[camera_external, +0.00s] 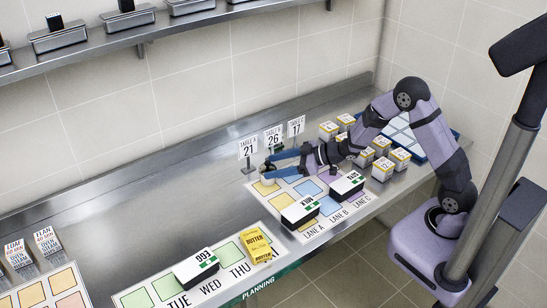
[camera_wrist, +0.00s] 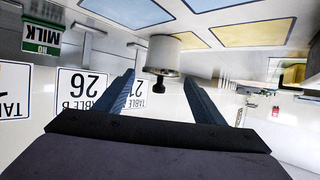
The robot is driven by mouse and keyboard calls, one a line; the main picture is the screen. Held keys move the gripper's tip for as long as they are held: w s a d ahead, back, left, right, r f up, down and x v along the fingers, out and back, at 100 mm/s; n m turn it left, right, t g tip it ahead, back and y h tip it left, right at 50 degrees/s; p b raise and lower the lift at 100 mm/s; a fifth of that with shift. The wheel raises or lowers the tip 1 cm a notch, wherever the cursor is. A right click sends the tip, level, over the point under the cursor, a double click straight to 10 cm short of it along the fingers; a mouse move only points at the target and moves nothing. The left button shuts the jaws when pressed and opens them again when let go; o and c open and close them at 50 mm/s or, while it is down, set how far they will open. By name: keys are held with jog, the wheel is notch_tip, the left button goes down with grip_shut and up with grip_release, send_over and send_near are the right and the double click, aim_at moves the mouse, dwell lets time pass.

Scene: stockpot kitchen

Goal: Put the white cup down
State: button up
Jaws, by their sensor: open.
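The white cup (camera_wrist: 172,52) shows upside down in the wrist view, standing on the lane mat with a dark knob-like part facing me. In the external view the cup (camera_external: 267,181) is small and partly hidden at the mat's far left corner. My gripper (camera_external: 268,166) is by the cup, its blue fingers pointing left. In the wrist view my gripper (camera_wrist: 158,75) is open, with the cup between and just beyond the fingertips. I see no finger touching it.
Signs for tables 21 (camera_external: 248,149), 26 (camera_external: 273,138) and 17 (camera_external: 296,127) stand close behind my gripper. Milk cartons (camera_external: 300,211) lie on the lane mat (camera_external: 318,236). Several small boxes (camera_external: 383,169) stand to the right. A planning mat (camera_external: 138,300) holds an egg carton (camera_external: 195,268) and butter (camera_external: 257,246).

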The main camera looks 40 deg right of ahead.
jog(key=shift+r, duration=2.25)
jog(key=s+d+m+g+h+p, duration=0.1)
jog(key=s+d+m+h, duration=0.25)
jog(key=d, duration=0.55)
jog(key=s+d+m+g+h+p, duration=0.1)
jog(key=s+d+m+h+p, duration=0.15)
jog(key=d+h, duration=0.4)
jog(key=s+d+g, duration=0.1)
jog(key=s+d, duration=0.1)
jog(key=s, duration=0.2)
jog(key=s+d+f+m+g, duration=0.1)
jog(key=s+d, duration=0.1)
jog(key=s, duration=0.2)
jog(key=s+d+m+g, duration=0.1)
jog(key=s+d, duration=0.1)
jog(key=s, duration=0.2)
jog(key=shift+s+d+f+g, duration=0.1)
jog(key=shift+s+f+g, duration=0.2)
jog(key=shift+f, duration=0.1)
jog(key=s+f+m+g+b, duration=0.1)
jog(key=s+g, duration=0.3)
jog(key=s, duration=0.7)
jog(key=shift+s+d+f, duration=0.15)
jog(key=shift+s+f, duration=0.05)
jog(key=shift+f, duration=0.65)
